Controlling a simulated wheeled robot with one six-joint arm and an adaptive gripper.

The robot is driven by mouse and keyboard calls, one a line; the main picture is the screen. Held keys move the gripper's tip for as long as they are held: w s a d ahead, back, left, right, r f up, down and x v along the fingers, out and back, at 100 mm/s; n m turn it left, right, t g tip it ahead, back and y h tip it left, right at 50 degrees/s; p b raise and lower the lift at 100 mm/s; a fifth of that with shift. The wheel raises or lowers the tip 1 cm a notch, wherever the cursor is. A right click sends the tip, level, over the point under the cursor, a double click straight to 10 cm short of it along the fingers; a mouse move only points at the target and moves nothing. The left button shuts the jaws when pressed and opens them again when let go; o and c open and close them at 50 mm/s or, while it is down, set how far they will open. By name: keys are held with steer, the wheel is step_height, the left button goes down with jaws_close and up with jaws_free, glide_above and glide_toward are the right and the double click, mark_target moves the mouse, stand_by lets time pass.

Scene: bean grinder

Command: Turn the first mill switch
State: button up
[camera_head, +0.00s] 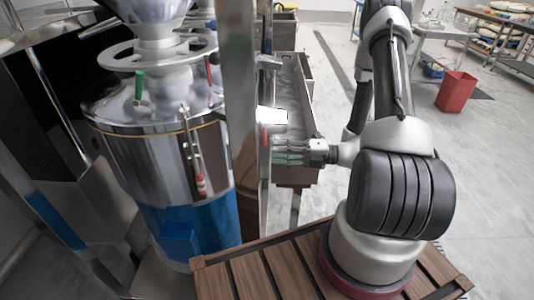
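A large steel mill (160,140) with a blue lower section stands at the left. A steel post (237,110) stands upright just right of it. A small white box (272,116) sits beside the post, with a small red patch at its lower left; I cannot tell whether this is the first mill switch. My gripper (276,153) reaches left from my arm, just below the white box and close to the post. Its greenish fingers overlap the post's edge in the picture. Whether they touch anything, or how far apart they are, is unclear.
A green handle (138,88) and a red-tipped rod (201,185) are on the mill. A grey metal trough (300,100) lies behind my gripper. A red bin (456,92) and tables stand at the upper right. The floor between is clear.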

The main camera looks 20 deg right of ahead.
steer(key=v, duration=0.6)
steer(key=shift+d, duration=0.35)
steer(key=shift+s, duration=0.15)
